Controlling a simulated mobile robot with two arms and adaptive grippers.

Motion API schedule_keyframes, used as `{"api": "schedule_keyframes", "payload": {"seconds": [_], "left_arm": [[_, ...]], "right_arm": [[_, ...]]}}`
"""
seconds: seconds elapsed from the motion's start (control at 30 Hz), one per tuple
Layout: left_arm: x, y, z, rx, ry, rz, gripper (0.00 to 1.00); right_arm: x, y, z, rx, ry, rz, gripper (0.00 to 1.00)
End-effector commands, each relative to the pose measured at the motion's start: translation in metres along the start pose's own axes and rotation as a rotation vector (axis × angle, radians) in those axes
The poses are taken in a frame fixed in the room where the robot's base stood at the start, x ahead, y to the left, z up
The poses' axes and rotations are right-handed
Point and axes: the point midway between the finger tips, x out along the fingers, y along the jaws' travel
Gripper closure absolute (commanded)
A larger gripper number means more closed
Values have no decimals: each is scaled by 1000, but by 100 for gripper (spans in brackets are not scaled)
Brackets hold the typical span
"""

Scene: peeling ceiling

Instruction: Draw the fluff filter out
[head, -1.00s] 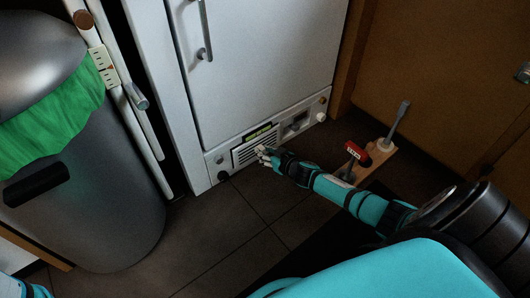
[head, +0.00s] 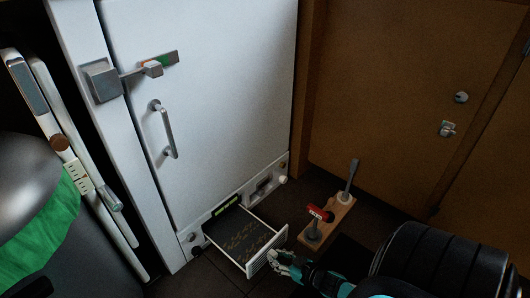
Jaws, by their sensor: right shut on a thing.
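The fluff filter (head: 278,240) is a shallow white drawer with a slatted front, low in the white cabinet (head: 215,85). It is slid well out of its slot and tilts nowhere that I can see; its back end is still at the cabinet. Its dark floor carries brownish marks. My right gripper (head: 278,259) is shut on the slatted front, near its lower edge. The fingers hide part of that front. My left gripper is not in view.
A wooden block with a lever and a red tag (head: 320,214) stands on the floor right of the filter. A grey bin with a green liner (head: 40,225) is at the left. A brown door (head: 400,100) is at the right. Dark floor lies between.

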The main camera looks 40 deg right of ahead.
Motion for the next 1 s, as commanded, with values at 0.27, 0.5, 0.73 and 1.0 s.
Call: {"api": "schedule_keyframes", "payload": {"seconds": [0.27, 0.5, 0.73, 1.0], "left_arm": [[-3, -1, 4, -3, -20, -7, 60], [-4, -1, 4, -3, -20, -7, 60], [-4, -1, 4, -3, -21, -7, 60], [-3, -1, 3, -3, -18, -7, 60]], "right_arm": [[-16, 0, 7, -1, 1, 0, 100], [-16, 0, 7, -1, 1, 0, 100], [-16, 0, 7, 0, 1, 0, 54], [-16, 0, 7, 0, 1, 0, 52]]}}
